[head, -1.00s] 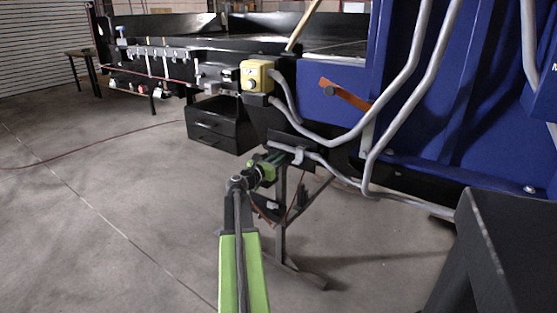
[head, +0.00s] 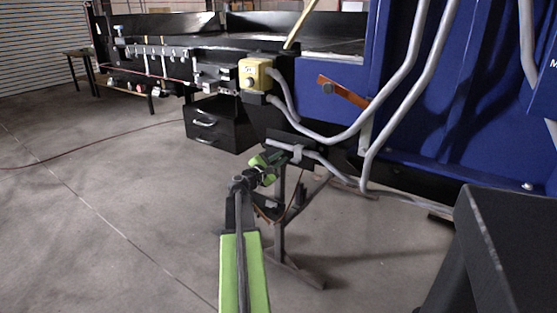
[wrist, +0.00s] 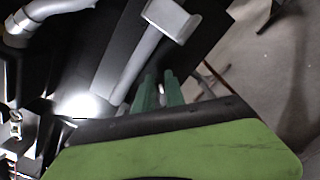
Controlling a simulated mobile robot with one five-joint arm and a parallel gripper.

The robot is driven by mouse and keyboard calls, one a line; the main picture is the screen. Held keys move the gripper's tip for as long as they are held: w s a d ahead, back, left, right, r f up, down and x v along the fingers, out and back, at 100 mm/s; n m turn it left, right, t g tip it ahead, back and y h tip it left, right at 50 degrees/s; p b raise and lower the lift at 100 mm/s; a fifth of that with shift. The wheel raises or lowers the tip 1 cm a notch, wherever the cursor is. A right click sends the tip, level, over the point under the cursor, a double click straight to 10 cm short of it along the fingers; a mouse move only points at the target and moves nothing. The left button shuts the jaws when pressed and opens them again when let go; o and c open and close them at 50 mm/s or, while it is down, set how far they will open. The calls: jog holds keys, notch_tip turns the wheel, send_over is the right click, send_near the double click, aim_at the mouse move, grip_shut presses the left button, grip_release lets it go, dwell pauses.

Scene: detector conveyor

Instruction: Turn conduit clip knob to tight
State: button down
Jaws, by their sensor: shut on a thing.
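My gripper (head: 275,156) is in the middle of the head view, at the conduit clip (head: 297,153) under the dark machine frame. The light grey clip also shows in the wrist view (wrist: 172,18), beyond the fingertips, with a grey bar running down from it. In the wrist view my gripper's two green fingers (wrist: 158,88) are close together, their tips against the dark part beside this bar. The gripper is shut on the conduit clip knob, which is mostly hidden by the fingers and the dark background. I cannot read the knob's angle.
Grey conduits (head: 345,138) curve right of the gripper along a blue machine wall (head: 420,125). A yellow button box (head: 255,74) sits above. A black drawer box (head: 220,128) is behind, and a dark stand (head: 282,225) rises below. Open floor lies left.

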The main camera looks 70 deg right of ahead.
jog(key=m, duration=0.6)
jog(key=f+m+b, duration=0.1)
jog(key=m, duration=0.2)
jog(key=shift+s+f, duration=0.1)
dwell(0.4)
jog(key=c, duration=1.4)
grip_release()
jog(key=shift+s, duration=0.1)
jog(key=shift+m, duration=0.3)
jog(key=shift+a, duration=0.15)
